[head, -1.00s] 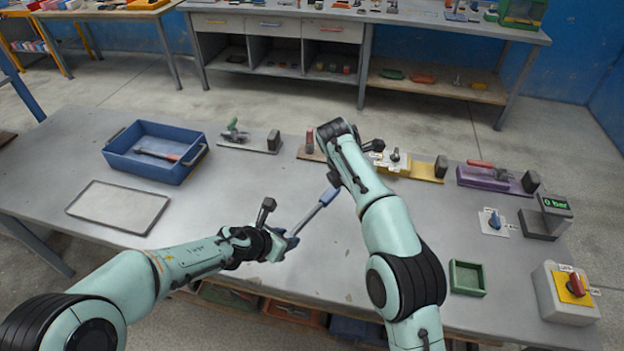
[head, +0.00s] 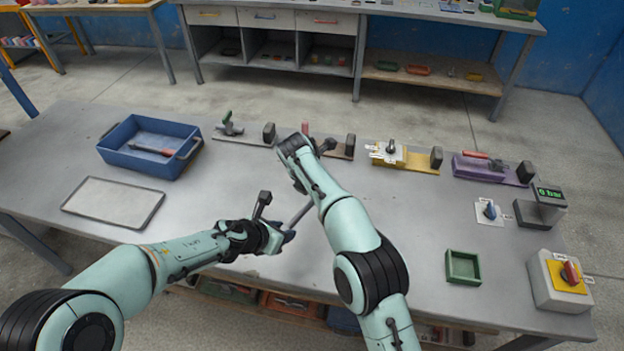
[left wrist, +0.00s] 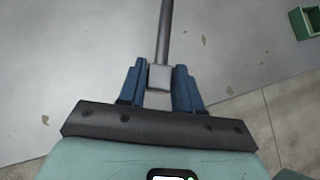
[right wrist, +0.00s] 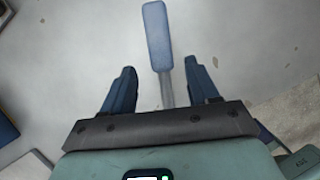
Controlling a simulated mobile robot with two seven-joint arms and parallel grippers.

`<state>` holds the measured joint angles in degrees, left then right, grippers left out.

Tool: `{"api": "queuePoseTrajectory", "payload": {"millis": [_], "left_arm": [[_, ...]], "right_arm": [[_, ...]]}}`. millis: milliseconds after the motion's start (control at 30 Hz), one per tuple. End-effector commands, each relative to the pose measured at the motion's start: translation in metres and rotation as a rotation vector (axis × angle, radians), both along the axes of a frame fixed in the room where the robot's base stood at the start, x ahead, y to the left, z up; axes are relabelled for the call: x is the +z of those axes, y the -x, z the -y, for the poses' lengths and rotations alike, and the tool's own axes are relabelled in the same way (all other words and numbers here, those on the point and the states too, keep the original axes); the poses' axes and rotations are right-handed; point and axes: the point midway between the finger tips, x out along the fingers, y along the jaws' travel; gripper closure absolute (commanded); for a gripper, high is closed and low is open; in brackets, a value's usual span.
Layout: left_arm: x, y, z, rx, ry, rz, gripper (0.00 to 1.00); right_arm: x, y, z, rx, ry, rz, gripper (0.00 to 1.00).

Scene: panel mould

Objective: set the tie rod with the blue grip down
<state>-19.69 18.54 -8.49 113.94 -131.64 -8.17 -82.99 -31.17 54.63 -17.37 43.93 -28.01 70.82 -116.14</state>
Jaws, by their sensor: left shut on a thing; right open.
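The tie rod is a thin grey shaft (head: 300,215) with a pale block (left wrist: 159,78) at one end and a blue grip (right wrist: 157,36) at the other. My left gripper (left wrist: 160,66) is shut on the pale block end, with the shaft pointing away from it. In the head view my left gripper (head: 284,236) is over the near middle of the table. My right gripper (right wrist: 160,64) is open. In its wrist view the shaft shows between the fingers and the blue grip reaches beyond them. In the head view my right arm hides the blue grip and the right fingers.
A blue bin (head: 120,156) with a red-handled tool and a grey tray (head: 85,208) lie at left. Fixtures with a green clamp (head: 229,126), a yellow base (head: 421,162) and a purple base (head: 470,170) line the back. A green box (head: 449,275) and switch box (head: 548,293) stand at right.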

Motion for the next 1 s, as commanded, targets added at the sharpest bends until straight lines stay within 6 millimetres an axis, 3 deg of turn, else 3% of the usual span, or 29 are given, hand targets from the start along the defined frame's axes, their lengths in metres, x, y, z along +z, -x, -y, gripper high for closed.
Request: {"api": "queuePoseTrajectory", "payload": {"millis": [200, 533, 567, 700, 733, 767, 800, 867, 900, 1000], "left_arm": [[0.001, 0.0, 0.0, 0.001, 0.001, 0.002, 1.0], [0.001, 0.0, 0.0, 0.001, 0.001, 0.002, 1.0], [0.001, 0.0, 0.0, 0.001, 0.001, 0.002, 1.0], [0.001, 0.0, 0.0, -0.001, 0.001, 0.002, 1.0], [0.001, 0.0, 0.0, -0.001, 0.001, 0.002, 1.0], [0.001, 0.0, 0.0, -0.001, 0.001, 0.002, 1.0], [0.001, 0.0, 0.0, -0.001, 0.001, 0.002, 0.63], [0.001, 0.0, 0.0, -0.001, 0.0, 0.001, 0.43], [0.001, 0.0, 0.0, -0.001, 0.0, 0.001, 0.36], [0.001, 0.0, 0.0, -0.001, 0.0, 0.001, 0.36]], "right_arm": [[-0.019, -0.006, 0.005, -0.001, 0.0, 0.0, 0.4], [-0.022, -0.007, 0.006, -0.001, 0.0, 0.002, 0.4], [-0.022, -0.007, 0.006, -0.001, 0.0, 0.002, 0.47], [-0.022, -0.007, 0.006, -0.001, -0.001, 0.001, 0.93], [-0.022, -0.007, 0.006, -0.001, -0.001, 0.001, 1.0], [-0.022, -0.007, 0.006, -0.001, -0.001, 0.001, 1.0], [-0.021, -0.008, 0.006, 0.0, -0.001, 0.002, 1.0], [-0.021, -0.008, 0.006, 0.0, -0.001, 0.002, 1.0], [-0.021, -0.008, 0.006, 0.0, -0.001, 0.002, 1.0], [-0.021, -0.008, 0.006, 0.0, -0.001, 0.002, 1.0]]}}
